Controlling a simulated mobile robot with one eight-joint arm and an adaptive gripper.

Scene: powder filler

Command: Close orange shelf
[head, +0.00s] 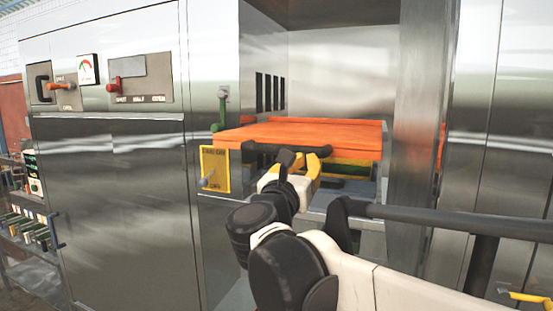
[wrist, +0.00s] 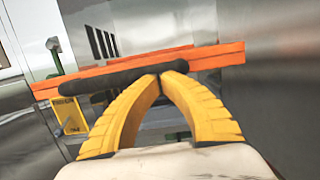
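The orange shelf (head: 310,132) sticks out of the opening in the metal machine, with a black handle bar along its front. It also shows in the wrist view (wrist: 205,57) as an orange edge with the dark handle (wrist: 120,72). My gripper (head: 322,153) has yellow fingers and is at the shelf's front, by the right part of the handle. In the wrist view the fingertips (wrist: 165,72) meet at the handle's right end, overlapping it in the picture. Whether they touch or grip the handle cannot be told.
A yellow panel with a lever (head: 215,170) is left of the shelf, with a green lever (head: 222,110) above it. A metal column (head: 410,120) stands close on the right. A dark horizontal rail (head: 460,222) crosses the lower right. The opening (head: 340,70) above the shelf is empty.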

